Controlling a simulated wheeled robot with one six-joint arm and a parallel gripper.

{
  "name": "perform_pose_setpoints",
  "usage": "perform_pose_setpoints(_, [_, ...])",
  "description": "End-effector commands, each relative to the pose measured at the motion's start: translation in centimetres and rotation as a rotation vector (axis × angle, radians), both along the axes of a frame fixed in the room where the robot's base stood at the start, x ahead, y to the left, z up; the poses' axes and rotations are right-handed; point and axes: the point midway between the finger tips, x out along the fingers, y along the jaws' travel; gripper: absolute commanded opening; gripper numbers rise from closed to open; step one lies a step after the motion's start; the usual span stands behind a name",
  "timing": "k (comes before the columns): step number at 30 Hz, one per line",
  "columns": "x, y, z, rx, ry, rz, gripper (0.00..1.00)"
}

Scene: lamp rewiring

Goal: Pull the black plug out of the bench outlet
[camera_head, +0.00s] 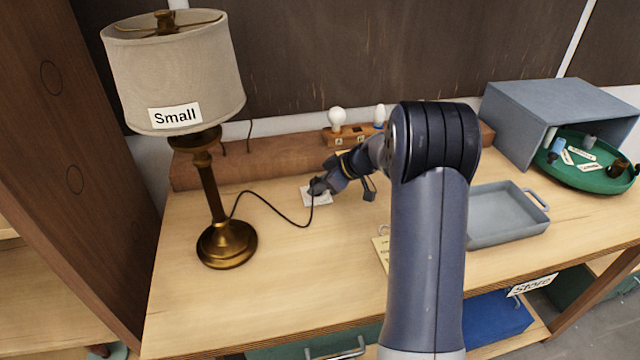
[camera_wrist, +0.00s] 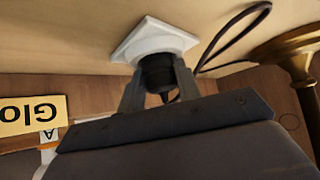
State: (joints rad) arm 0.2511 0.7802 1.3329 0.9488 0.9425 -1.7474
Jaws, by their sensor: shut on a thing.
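The black plug (camera_wrist: 158,76) sits at the white bench outlet (camera_wrist: 150,38) in the wrist view, close against its face. My gripper (camera_wrist: 160,88) has one finger on each side of the plug and is shut on it. In the head view my gripper (camera_head: 318,187) is over the outlet (camera_head: 322,199), and the plug is mostly hidden by the fingers. A black cord (camera_head: 270,207) runs from there left to the brass lamp (camera_head: 227,240), which stands upright with a shade marked "Small".
A wooden block with bulbs (camera_head: 337,118) stands behind my gripper. A grey tray (camera_head: 505,228) lies to the right, with a green round tray (camera_head: 590,178) and a grey open box (camera_head: 530,125) beyond.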

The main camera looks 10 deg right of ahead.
Motion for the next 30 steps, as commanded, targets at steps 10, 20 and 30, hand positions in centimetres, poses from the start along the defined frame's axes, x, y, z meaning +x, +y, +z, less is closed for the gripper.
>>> perform_pose_setpoints(10, [0.0,0.0,0.1,0.0,0.0,0.0,0.09])
perform_pose_setpoints(20, [0.0,0.0,0.7,0.0,-0.002,0.001,0.09])
perform_pose_setpoints(30, [0.0,0.0,2.1,-0.001,-0.001,0.0,0.09])
